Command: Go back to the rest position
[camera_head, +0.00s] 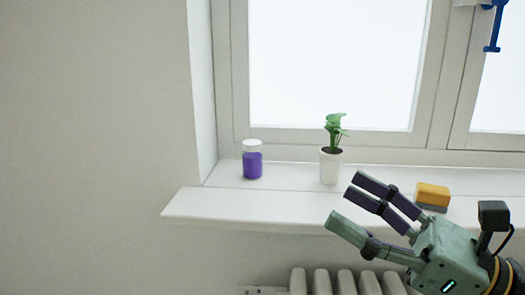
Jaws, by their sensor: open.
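My gripper (341,203) is open and empty at the lower right of the head view. Its fingers point up and to the left, in front of the window sill's front edge. The near finger is green and the far one is dark. The gripper's body and the wrist run out of the picture at the lower right corner.
The white window sill (225,207) holds a jar with purple contents (252,160), a green plant in a white pot (330,167), and a yellow and grey block (432,195) behind my gripper. A radiator (321,281) stands below. A blue tool-like thing (496,28) hangs at the upper right.

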